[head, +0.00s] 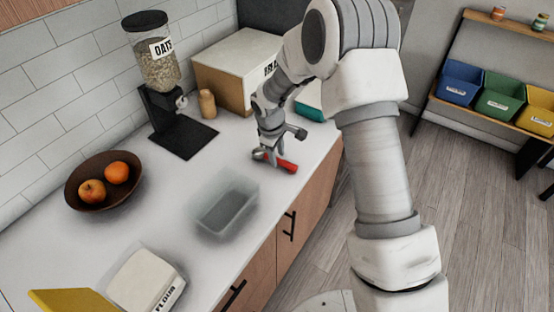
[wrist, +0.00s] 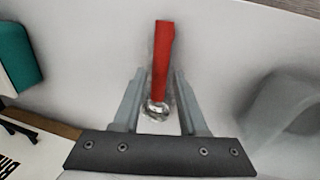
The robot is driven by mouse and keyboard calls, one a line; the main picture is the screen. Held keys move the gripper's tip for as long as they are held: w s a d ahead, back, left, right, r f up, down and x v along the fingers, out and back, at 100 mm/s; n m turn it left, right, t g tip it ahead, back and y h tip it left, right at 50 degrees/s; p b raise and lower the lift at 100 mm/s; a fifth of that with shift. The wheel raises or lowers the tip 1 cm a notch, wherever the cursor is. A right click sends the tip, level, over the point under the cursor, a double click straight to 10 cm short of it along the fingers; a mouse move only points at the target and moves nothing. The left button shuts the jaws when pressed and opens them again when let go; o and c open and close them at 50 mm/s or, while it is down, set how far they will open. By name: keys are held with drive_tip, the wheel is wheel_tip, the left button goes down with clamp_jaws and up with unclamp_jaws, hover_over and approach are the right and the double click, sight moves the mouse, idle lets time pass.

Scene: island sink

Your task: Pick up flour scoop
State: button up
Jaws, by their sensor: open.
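The flour scoop lies on the white counter, with a red handle (head: 284,164) and a metallic head. In the wrist view its red handle (wrist: 162,52) points away and its shiny head (wrist: 157,108) lies between my fingers. My gripper (head: 266,154) is open, with a finger on each side of the scoop (wrist: 156,85). A gap shows between each finger and the handle. My gripper partly hides the scoop in the head view. I cannot tell whether the fingers touch its head.
A clear bin (head: 227,208) stands nearby on the counter, with a flour container (head: 146,282) beyond it at lower left. A bread box (head: 232,68), a teal object (head: 309,106) and an oats dispenser (head: 153,65) stand at the back. A fruit bowl (head: 84,200) is at left.

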drive_tip(key=shift+w+d+f, duration=0.1)
drive_tip(key=shift+w+f, duration=0.1)
drive_tip(key=shift+f, duration=0.8)
drive_tip(key=c, duration=0.7)
clamp_jaws()
drive_tip(key=shift+r, duration=0.2)
